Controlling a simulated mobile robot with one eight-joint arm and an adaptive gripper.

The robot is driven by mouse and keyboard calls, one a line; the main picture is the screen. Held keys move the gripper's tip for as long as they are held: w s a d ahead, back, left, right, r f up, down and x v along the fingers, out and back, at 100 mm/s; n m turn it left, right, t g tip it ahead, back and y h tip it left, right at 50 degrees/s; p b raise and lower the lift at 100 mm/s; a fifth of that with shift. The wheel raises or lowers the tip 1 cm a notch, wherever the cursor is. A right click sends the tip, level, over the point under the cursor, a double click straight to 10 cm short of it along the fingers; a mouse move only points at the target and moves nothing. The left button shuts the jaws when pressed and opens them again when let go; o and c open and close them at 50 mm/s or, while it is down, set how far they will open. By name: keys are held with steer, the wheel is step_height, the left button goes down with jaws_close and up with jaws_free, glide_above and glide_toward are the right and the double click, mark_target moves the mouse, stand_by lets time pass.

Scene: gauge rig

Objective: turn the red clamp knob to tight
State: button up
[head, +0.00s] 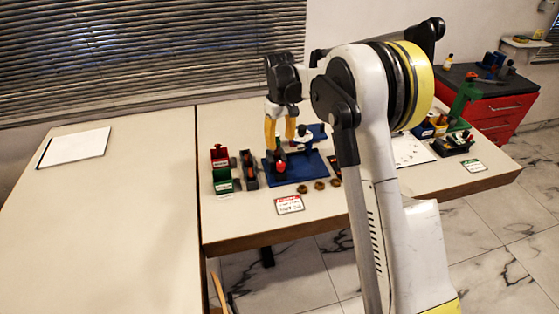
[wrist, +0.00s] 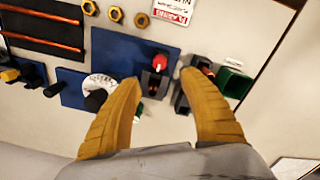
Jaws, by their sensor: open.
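The red clamp knob (wrist: 159,62) shows in the wrist view on top of a dark clamp block on the blue base plate (wrist: 115,50). In the head view the red knob (head: 280,166) stands on the blue plate (head: 307,170), below my gripper. My gripper (wrist: 166,80) is open and empty, with its two yellow fingers apart. In the wrist view the knob lies just beyond the gap between the fingertips, touching neither. In the head view my gripper (head: 280,146) points down above the plate. A white round gauge (wrist: 98,86) sits beside the left finger.
Dark bins (wrist: 196,85) and a green bin (wrist: 234,82) stand close to the right finger. Several brass nuts (wrist: 115,14) and a white label card (head: 289,204) lie near the plate. The left part of the table (head: 110,220) is mostly clear.

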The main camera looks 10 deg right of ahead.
mark_target(281, 164)
steer(key=shift+w+f, duration=0.25)
steer(key=shift+f, duration=0.55)
step_height(281, 164, down, 10)
steer(key=b, duration=0.4)
steer(key=shift+d+f, duration=0.15)
steer(key=shift+c, duration=0.6)
jaws_close()
